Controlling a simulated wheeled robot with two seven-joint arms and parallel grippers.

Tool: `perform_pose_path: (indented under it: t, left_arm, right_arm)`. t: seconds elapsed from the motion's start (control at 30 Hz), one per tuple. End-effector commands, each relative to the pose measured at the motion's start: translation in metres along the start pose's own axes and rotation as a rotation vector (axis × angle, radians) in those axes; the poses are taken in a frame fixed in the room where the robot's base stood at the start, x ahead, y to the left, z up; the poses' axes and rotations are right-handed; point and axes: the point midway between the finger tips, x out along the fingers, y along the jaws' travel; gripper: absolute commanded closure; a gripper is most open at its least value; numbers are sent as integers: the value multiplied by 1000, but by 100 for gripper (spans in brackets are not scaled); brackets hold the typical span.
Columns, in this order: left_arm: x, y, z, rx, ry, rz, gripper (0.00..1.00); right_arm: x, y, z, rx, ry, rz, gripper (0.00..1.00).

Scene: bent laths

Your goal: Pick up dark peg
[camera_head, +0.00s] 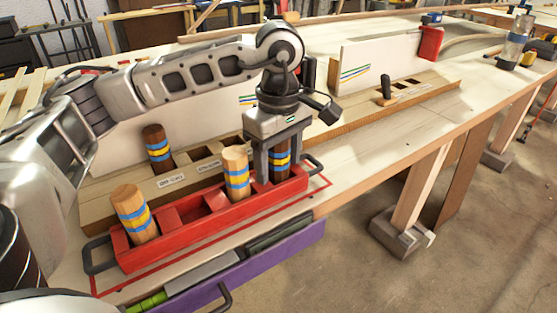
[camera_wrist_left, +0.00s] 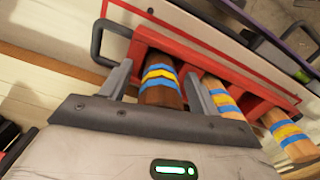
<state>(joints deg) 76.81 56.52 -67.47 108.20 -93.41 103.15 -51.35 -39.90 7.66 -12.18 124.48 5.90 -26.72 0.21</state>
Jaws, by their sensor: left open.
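A dark brown peg with blue and yellow bands (camera_head: 281,159) stands in the right end of the red tray (camera_head: 190,246). My left gripper (camera_head: 277,170) is above that end, with its open fingers on either side of the peg. In the left wrist view the same dark peg (camera_wrist_left: 160,84) shows between the two fingers (camera_wrist_left: 158,80), and a gap seems to show beside it. Another dark banded peg (camera_head: 157,147) stands in the wooden holder behind the tray. My right gripper is not in view.
Two light wood pegs stand in the red tray, one in the middle (camera_head: 236,172) and one at the left (camera_head: 134,214). The long wooden holder (camera_head: 100,214) and a white board (camera_head: 128,139) lie behind. A purple bin (camera_head: 300,243) is at the front edge.

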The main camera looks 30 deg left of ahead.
Motion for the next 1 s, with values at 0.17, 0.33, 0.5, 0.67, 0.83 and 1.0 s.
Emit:
perform_pose_path:
  t: [0.17,0.33,0.5,0.67,0.83,1.0]
  left_arm:
    - [0,0,0,0,0,1,39]
    - [0,0,0,0,0,1,86]
    - [-1,0,0,0,0,1,89]
    - [-2,0,0,0,-1,2,89]
    - [-12,1,0,1,-2,5,89]
    - [-39,0,6,6,-2,6,89]
  right_arm:
    - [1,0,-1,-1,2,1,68]
    - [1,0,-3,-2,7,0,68]
    - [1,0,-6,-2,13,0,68]
    - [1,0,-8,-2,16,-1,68]
    - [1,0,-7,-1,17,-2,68]
    - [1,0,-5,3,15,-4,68]
